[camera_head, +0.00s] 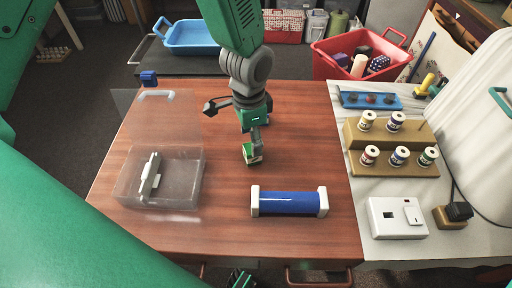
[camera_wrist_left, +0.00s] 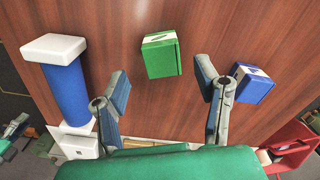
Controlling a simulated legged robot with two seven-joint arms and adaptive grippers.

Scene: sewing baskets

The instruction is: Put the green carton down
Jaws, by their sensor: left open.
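The green carton (camera_head: 251,154), a small box with a white label strip, is on the brown table just below my left gripper (camera_head: 256,133) in the head view. In the left wrist view the green carton (camera_wrist_left: 160,56) shows ahead of the gap between the spread fingers of my left gripper (camera_wrist_left: 165,88). Both fingers are apart from it, and nothing is held. Dark green and grey parts at the head view's bottom edge may be my right gripper (camera_head: 241,279); its jaws cannot be made out.
A blue box (camera_wrist_left: 254,84) is close to the right finger in the wrist view. A blue roll with white ends (camera_head: 289,202) lies in front. A clear bin (camera_head: 190,190) stands left. Spools on a wooden rack (camera_head: 395,165) and a red basket (camera_head: 322,62) are right. The front-left centre of the table is clear.

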